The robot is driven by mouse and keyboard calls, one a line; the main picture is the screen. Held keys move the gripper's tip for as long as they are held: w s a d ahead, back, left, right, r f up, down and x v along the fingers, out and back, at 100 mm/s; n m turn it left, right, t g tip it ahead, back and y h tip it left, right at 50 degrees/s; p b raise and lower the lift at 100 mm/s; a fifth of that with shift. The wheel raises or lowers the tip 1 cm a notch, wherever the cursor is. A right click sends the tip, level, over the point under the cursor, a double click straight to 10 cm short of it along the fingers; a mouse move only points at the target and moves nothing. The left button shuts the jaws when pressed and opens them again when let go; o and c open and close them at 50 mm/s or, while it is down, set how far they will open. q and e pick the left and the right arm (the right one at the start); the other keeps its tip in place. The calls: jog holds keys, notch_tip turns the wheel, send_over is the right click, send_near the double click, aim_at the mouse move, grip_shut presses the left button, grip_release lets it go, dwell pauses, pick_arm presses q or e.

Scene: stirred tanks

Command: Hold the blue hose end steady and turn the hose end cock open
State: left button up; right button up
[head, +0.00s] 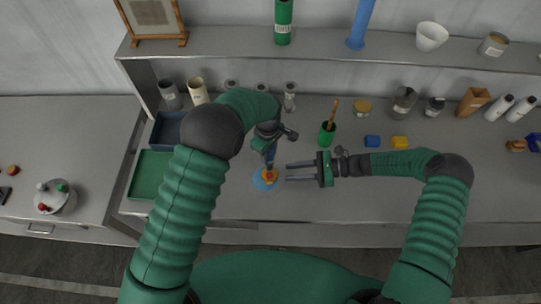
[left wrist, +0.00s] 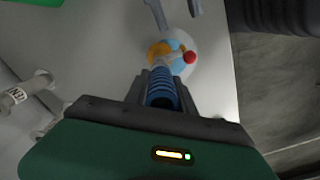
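The blue ribbed hose end (left wrist: 160,88) sits between the two fingers of my left gripper (left wrist: 161,82), which close on it from both sides. In the head view my left gripper (head: 270,158) points down, hiding most of the hose. The hose end cock, orange with a red knob (left wrist: 190,57), lies just beyond the fingertips; it also shows in the head view (head: 270,176). A pale blue round patch (head: 259,184) lies around or beneath it. My right gripper (head: 287,172) is open and empty, its parallel fingers pointing left at the cock with a small gap.
A green tray (head: 149,176) and dark blue bin (head: 168,130) stand left on the bench. A green cup with a wooden handle (head: 327,134), blue block (head: 372,141) and yellow block (head: 400,142) sit behind my right arm. Jars line the back below a shelf (head: 230,47).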

pick_arm(q)
jog(key=o, duration=0.5)
jog(key=shift+o, duration=0.2)
jog(key=shift+r, duration=0.1)
